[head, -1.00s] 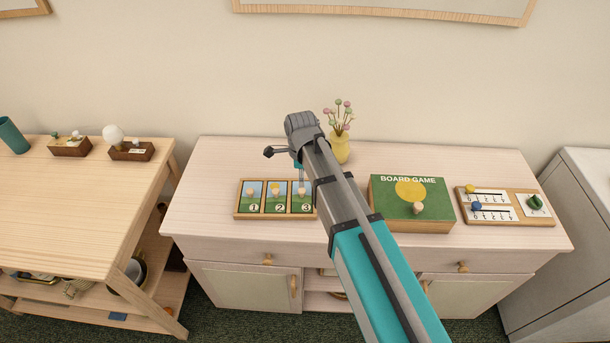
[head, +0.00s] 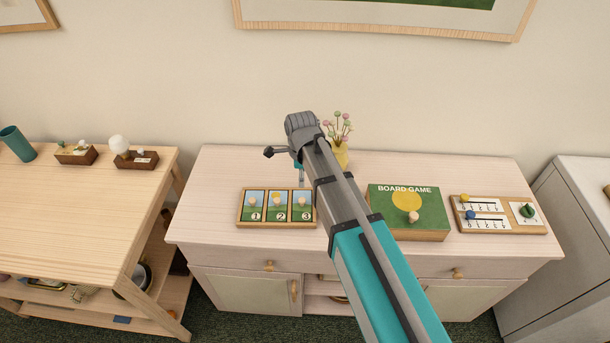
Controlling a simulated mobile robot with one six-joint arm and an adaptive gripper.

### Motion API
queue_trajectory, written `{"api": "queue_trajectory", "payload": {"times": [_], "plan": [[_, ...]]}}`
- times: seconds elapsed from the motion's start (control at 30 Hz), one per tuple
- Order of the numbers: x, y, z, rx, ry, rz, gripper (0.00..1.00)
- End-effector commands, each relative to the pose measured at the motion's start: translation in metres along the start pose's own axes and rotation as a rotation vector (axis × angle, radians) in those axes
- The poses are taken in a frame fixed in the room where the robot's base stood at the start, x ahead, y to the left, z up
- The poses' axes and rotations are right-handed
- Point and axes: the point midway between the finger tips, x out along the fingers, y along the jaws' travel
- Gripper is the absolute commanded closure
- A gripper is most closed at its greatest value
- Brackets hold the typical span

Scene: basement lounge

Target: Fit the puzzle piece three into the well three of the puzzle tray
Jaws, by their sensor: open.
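The puzzle tray (head: 240,221) is a wooden frame on the cabinet top, left of my arm. Its picture pieces are numbered 1, 2 and 3, each with a round pale knob. Puzzle piece three (head: 306,208) lies in the rightmost place, well three, and looks flat there; its right edge is close to my arm. The well is covered by the piece. My gripper (head: 301,182) is open, just behind and above piece three, and apart from it as far as I can tell. Its fingers are small and partly hidden by my arm.
A green board game box (head: 430,216) with a knob and a counting board (head: 483,226) stand to the right. A yellow vase (head: 341,156) with flowers is behind my arm. A wooden shelf table (head: 60,205) is at left. The cabinet's left end is clear.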

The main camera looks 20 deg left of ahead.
Motion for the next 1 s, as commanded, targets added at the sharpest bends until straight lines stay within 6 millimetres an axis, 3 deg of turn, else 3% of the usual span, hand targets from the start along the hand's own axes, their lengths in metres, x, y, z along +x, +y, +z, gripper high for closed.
{"api": "queue_trajectory", "payload": {"times": [0.67,0.87,1.0], "plan": [[0.0,0.0,-0.001,-0.003,0.0,0.0,0.33],[0.0,0.004,-0.021,-0.053,0.0,0.0,0.33],[0.0,0.01,-0.053,-0.143,0.0,0.0,0.33]]}}
